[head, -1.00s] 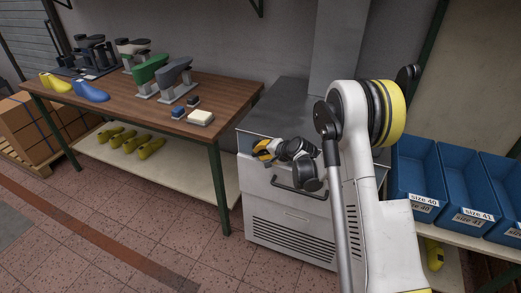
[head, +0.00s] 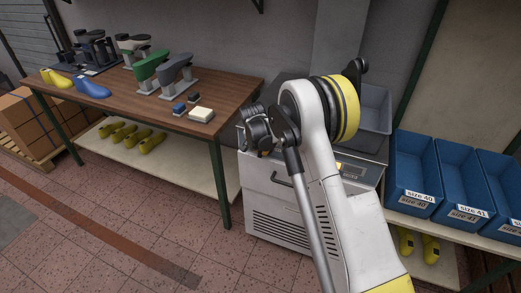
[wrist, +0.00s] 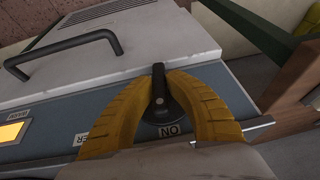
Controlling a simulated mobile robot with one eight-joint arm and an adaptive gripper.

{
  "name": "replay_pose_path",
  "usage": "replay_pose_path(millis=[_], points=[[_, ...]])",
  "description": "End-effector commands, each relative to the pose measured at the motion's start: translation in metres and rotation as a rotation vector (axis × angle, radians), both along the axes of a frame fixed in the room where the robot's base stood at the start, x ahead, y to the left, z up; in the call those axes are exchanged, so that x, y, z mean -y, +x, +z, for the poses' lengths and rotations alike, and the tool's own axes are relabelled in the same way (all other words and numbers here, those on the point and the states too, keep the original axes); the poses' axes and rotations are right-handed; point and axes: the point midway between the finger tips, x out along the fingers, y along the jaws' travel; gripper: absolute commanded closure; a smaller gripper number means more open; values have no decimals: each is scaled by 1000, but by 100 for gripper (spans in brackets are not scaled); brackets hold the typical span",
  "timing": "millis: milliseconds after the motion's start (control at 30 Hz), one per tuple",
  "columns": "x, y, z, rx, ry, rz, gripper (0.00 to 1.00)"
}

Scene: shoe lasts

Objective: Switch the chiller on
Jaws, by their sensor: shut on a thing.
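The chiller (head: 285,210) is a pale cabinet with a vented front and a dark bar handle, standing right of the wooden table. In the wrist view its blue-grey panel (wrist: 60,115) carries a black rotary switch (wrist: 159,90) with an "ON" label beside its base. The switch's bar stands upright in that picture. My gripper (wrist: 160,84) has its yellow fingers closed on both sides of the switch. In the head view the gripper (head: 263,152) is small and mostly hidden by my arm at the chiller's left front corner.
An amber display (wrist: 12,131) sits on the panel, with partly covered labels. The wooden table (head: 130,92) with shoe lasts and clamps stands close at left. Blue size-marked bins (head: 415,175) stand at right. The floor in front is clear.

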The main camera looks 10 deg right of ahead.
Motion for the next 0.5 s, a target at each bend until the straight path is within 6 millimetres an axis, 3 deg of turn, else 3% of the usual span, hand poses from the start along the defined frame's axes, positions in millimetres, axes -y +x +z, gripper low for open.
replay_pose_path(millis=[500], points=[[0,-1,-1,-52,-66,-1,100]])
